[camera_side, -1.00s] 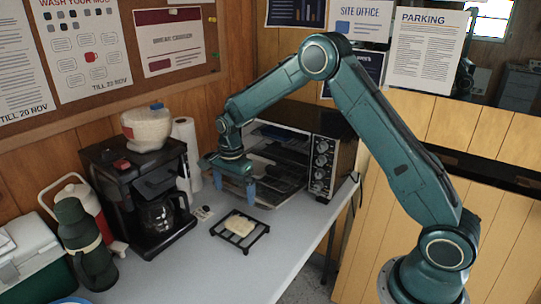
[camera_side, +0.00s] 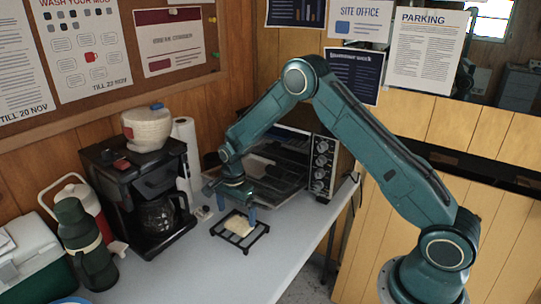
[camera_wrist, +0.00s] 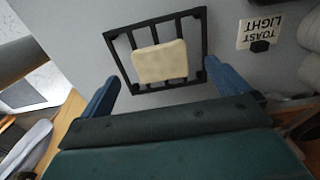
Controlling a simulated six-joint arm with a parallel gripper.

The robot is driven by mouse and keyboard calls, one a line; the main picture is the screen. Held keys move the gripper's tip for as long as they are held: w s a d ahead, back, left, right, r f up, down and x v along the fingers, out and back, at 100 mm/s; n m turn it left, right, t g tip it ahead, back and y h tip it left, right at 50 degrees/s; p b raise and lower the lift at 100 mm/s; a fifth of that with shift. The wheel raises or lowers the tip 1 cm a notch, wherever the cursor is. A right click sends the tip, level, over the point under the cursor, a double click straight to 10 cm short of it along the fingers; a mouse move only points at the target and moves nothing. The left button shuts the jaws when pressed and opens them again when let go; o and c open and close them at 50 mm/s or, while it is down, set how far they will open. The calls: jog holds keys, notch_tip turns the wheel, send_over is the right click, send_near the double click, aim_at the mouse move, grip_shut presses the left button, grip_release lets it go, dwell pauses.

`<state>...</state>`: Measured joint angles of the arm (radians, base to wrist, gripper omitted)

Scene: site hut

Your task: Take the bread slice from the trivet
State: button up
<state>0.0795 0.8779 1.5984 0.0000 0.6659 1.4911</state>
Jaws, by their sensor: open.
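The bread slice (camera_side: 238,226) is pale and lies flat on the black wire trivet (camera_side: 262,228) on the grey table. In the wrist view the bread slice (camera_wrist: 160,61) rests on the bars of the trivet (camera_wrist: 128,28), toward one side of it. My gripper (camera_side: 237,211) is just above the trivet, pointing down, with its blue fingers apart. In the side view the fingers partly cover the bread slice.
A toaster oven (camera_side: 322,165) with its door down stands behind the trivet. A black coffee maker (camera_side: 140,190) and a paper towel roll (camera_side: 186,150) stand to the left. A small "toast light" card (camera_wrist: 259,34) lies beside the trivet. The front of the table (camera_side: 215,275) is clear.

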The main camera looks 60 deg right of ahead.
aim_at(238, 225)
jog(key=shift+f, duration=2.2)
jog(key=c, duration=1.1)
jog(key=shift+o, duration=0.2)
jog(key=shift+r, duration=0.15)
notch_tip(238, 225, up, 20)
jog(key=shift+f, duration=0.2)
